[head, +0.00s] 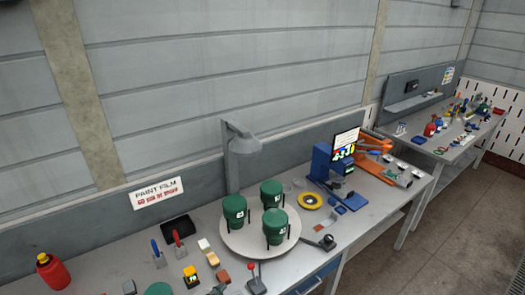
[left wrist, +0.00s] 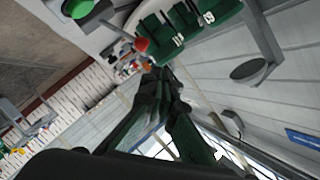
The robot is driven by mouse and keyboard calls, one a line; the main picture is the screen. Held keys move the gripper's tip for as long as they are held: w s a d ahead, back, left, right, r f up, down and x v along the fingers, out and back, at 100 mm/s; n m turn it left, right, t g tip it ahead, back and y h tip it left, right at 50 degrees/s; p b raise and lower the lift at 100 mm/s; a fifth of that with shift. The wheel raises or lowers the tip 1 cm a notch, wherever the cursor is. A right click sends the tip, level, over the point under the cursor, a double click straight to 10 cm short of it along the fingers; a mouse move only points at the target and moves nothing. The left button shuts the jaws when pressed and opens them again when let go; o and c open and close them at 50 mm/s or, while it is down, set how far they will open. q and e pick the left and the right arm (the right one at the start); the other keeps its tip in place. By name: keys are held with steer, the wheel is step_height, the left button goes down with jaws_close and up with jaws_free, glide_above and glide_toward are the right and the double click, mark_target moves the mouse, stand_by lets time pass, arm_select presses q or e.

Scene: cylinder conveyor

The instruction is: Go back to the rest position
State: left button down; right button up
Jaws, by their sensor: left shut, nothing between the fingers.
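My left gripper (left wrist: 160,78) shows in the left wrist view as two dark green fingers closed together at the tips, with nothing between them. My right gripper is in neither view. Three green cylinders stand upright on a round pale platform (head: 243,244): a left one (head: 234,208), a back one (head: 271,191) and a front one (head: 275,224). In the left wrist view green cylinders (left wrist: 152,28) appear beyond the fingertips, apart from them. No rest position is marked in view.
The grey bench (head: 340,222) carries a red bottle (head: 53,273), a lamp (head: 242,143), a red-knobbed lever (head: 254,279), a yellow ring (head: 310,201) and a blue machine (head: 325,164).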

arm_select(q)
steer(key=s+a+f+n+g+y, duration=0.1)
steer(key=s+a+n+y, duration=0.2)
steer(key=s+a+n, duration=0.1)
steer(key=s+a+f+n+g+y, duration=0.1)
steer(key=s+a+n+y, duration=0.2)
steer(key=a, duration=0.3)
steer(key=s+a+f+n+g+y, duration=0.1)
steer(key=s+a+n+y, duration=0.2)
steer(key=s+a+n, duration=0.2)
steer(key=shift+s+a+f+g, duration=0.25)
steer(key=shift+a+f+g, duration=0.05)
steer(key=shift+a+f, duration=0.15)
steer(key=s+a+f+n+g, duration=0.2)
steer(key=s+n+g, duration=0.35)
steer(key=s, duration=1.45)
step_height(320, 180, down, 37)
steer(key=s+d+m+g+b, duration=0.2)
steer(key=s+g+b, duration=0.1)
steer(key=b, duration=0.4)
steer(key=s+f+b, duration=0.2)
steer(key=s+f, duration=0.7)
steer(key=f, duration=0.3)
steer(key=s+f+h+b, duration=0.1)
steer(key=s+f+b, duration=0.2)
steer(key=s+f, duration=0.7)
steer(key=shift+a+f+m+g+b, duration=0.25)
steer(key=shift+f+m+g+b, duration=0.15)
steer(key=shift+f, duration=0.5)
